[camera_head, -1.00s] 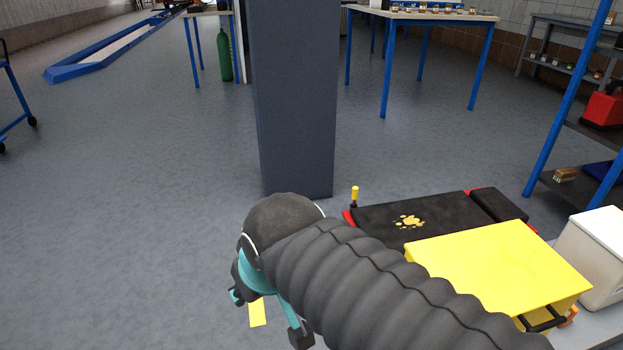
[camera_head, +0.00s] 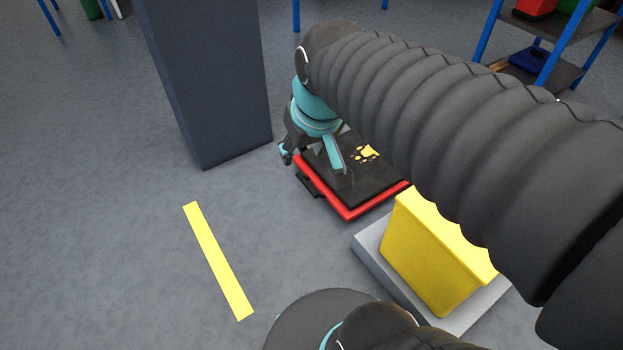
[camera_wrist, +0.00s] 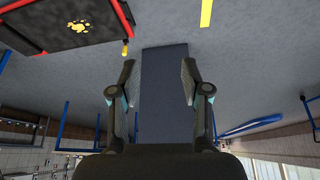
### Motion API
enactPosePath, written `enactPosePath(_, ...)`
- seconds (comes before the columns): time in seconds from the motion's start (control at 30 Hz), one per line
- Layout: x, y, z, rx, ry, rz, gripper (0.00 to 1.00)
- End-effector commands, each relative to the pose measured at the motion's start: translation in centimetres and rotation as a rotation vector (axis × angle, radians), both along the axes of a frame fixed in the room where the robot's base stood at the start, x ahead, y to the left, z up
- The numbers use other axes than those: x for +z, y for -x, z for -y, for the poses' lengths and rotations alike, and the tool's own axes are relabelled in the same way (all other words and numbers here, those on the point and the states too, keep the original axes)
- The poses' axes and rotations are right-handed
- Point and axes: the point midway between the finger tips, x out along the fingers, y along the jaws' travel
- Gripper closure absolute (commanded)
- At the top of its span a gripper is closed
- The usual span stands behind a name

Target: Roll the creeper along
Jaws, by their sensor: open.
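The creeper (camera_head: 375,188) is a low black padded board with a red rim and a yellow paw print. It lies on the floor right of the pillar, partly hidden by my arm in the head view. In the wrist view the creeper (camera_wrist: 62,24) is at the upper left, with a short yellow-topped handle (camera_wrist: 125,48) at its corner. My gripper (camera_head: 313,160) is open and appears in front of the creeper's left end in the head view. In the wrist view, my gripper (camera_wrist: 158,70) has nothing between its fingers; the handle is outside the left finger.
A dark square pillar (camera_head: 207,80) stands close left of the creeper. A yellow box (camera_head: 435,265) on a grey slab (camera_head: 372,255) is in front of it. A yellow stripe (camera_head: 217,262) marks clear floor at the left. A shelf (camera_head: 548,45) stands at the back right.

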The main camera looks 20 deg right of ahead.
Motion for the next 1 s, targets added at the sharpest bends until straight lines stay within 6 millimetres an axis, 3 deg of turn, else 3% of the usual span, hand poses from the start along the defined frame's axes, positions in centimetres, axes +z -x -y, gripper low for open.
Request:
enactPosePath(0.03,-0.3,-1.8,0.5,-0.006,-0.001,-0.023,0.53)
enactPosePath(0.27,-1.2,-9.2,2.5,0.01,-0.008,-0.1,0.53)
enactPosePath(0.57,-5.5,-19.0,5.3,0.052,-0.03,-0.194,0.53)
enactPosePath(0.77,-10.4,-25.0,7.7,0.082,-0.053,-0.255,0.53)
enactPosePath(1.0,-18.2,-31.1,11.0,0.115,-0.089,-0.32,0.53)
